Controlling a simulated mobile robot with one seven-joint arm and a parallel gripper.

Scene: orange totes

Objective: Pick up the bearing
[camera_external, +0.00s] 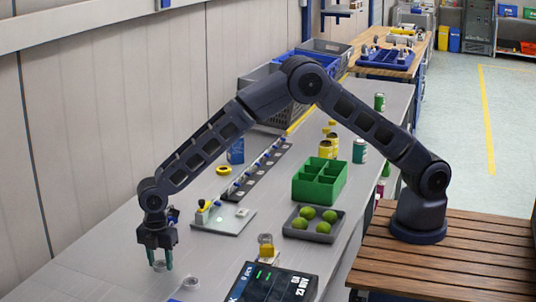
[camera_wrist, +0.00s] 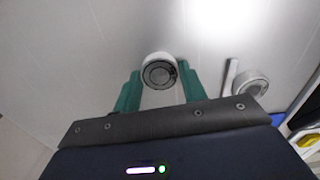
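A small round grey metal bearing (camera_wrist: 159,72) lies on the table between the green fingertips of my gripper (camera_wrist: 158,80) in the wrist view. My gripper points down, with its fingers apart on either side of the bearing. A narrow gap seems to show at the sides, but I cannot tell the exact height of the tips. In the external view the bearing (camera_external: 159,267) shows just under my gripper (camera_external: 161,259). A second similar round grey piece (camera_wrist: 250,86) lies to the right, and in the external view this piece (camera_external: 191,283) sits right and nearer the camera.
A dark box with a display (camera_external: 268,284) stands to the right. A grey tray (camera_external: 296,232) holds several green fruits beside a green divided bin (camera_external: 319,180). A plate with a fixture (camera_external: 223,221) lies behind my gripper. The table left of it is clear.

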